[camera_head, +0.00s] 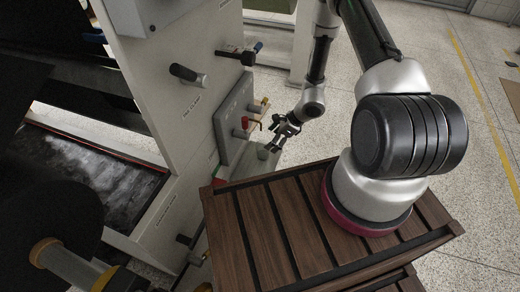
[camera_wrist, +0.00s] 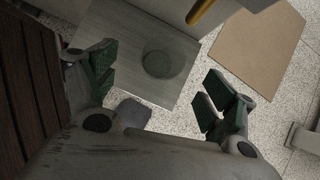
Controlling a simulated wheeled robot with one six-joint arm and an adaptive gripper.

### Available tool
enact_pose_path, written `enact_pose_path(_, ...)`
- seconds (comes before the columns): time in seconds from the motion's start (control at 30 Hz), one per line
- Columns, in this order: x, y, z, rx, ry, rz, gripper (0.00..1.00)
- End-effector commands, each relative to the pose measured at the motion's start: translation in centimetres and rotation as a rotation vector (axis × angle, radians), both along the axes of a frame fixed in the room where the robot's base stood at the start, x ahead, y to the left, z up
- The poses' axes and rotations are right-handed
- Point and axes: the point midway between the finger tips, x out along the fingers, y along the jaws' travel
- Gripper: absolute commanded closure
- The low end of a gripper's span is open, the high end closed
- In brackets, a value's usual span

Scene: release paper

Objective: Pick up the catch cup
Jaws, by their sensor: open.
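The catch cup looks like a greenish, see-through round cup (camera_wrist: 166,64). It stands on a grey metal plate (camera_wrist: 125,30) and is seen from above in the wrist view. In the head view it appears as a small grey-green shape (camera_head: 262,153) beside the white machine. My gripper (camera_head: 276,141) is just to the right of the cup and slightly above it in the head view. In the wrist view the fingers of my gripper (camera_wrist: 158,82) are spread wide and empty. The cup lies beyond the gap between them, apart from both pads.
The white machine panel (camera_head: 185,120) carries handles and several coloured valve knobs (camera_head: 241,134) close to my gripper. A slatted brown wooden platform (camera_head: 270,220) is under my arm. A yellow-orange rod (camera_wrist: 200,11) juts in above the cup in the wrist view. Speckled floor lies beyond.

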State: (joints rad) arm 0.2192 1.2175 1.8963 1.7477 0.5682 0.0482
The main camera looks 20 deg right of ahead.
Motion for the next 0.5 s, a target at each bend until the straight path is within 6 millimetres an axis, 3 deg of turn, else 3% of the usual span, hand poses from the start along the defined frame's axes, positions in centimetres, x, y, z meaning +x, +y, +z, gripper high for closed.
enact_pose_path(0.5, 2.1, 3.4, -5.6, -0.003, 0.004, 0.005, 0.16)
